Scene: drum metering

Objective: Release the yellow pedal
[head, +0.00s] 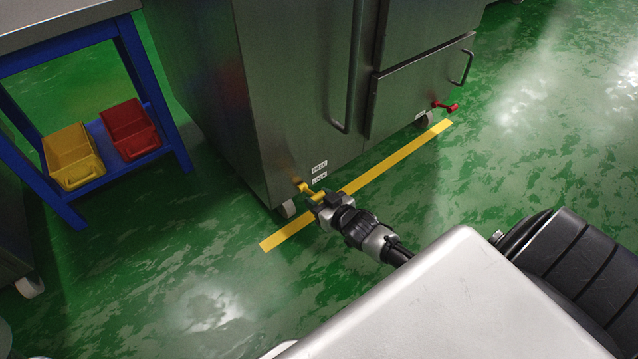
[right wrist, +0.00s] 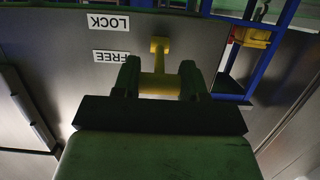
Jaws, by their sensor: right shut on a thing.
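The yellow pedal (head: 305,189) sticks out low on the front of the steel cabinet (head: 285,110), near its left corner and above a caster wheel (head: 288,209). My right gripper (head: 315,197) reaches it from the lower right and is shut on it. In the right wrist view the crossbar of the yellow pedal (right wrist: 160,84) lies between the two fingers of my right gripper (right wrist: 160,80), and its stem runs to the cabinet face. A FREE label (head: 320,166) and a LOCK label (head: 320,177) sit beside the pedal. My left gripper is not in view.
A red pedal (head: 445,106) is at the cabinet's far right end. A yellow tape line (head: 400,155) runs on the green floor along the cabinet. A blue-framed table (head: 60,60) with a yellow bin (head: 75,160) and a red bin (head: 130,130) stands left. Open floor lies in front.

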